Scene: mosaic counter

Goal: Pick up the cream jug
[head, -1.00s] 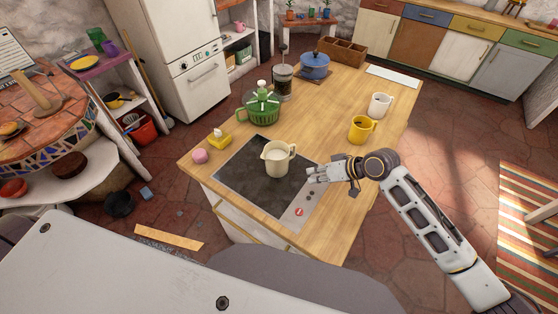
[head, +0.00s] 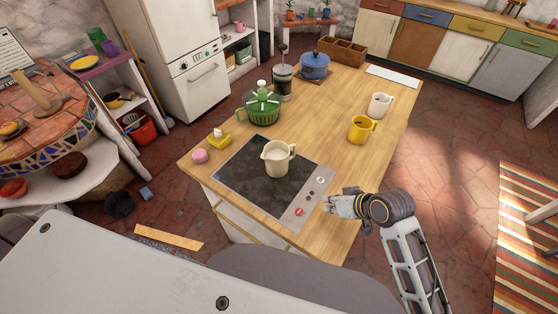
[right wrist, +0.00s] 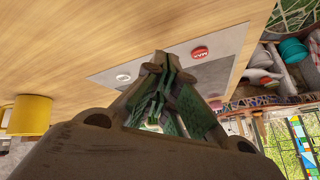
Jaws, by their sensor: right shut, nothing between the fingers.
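The cream jug (head: 277,158) stands upright on the dark cooktop (head: 247,182), its spout to the left and its handle to the right. It looks filled with something white. My right gripper (head: 328,204) is to the right and nearer than the jug, beside the cooktop's control strip, and does not touch the jug. In the right wrist view the gripper's fingers (right wrist: 162,90) are together with nothing between them. The jug cannot be made out in that view. My left gripper is not in view.
A yellow mug (head: 358,131) and a white mug (head: 377,105) stand on the wooden counter right of the jug. A green pot (head: 262,109), a French press (head: 282,83) and a blue pot (head: 314,65) stand behind it. A pink item (head: 199,156) sits left.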

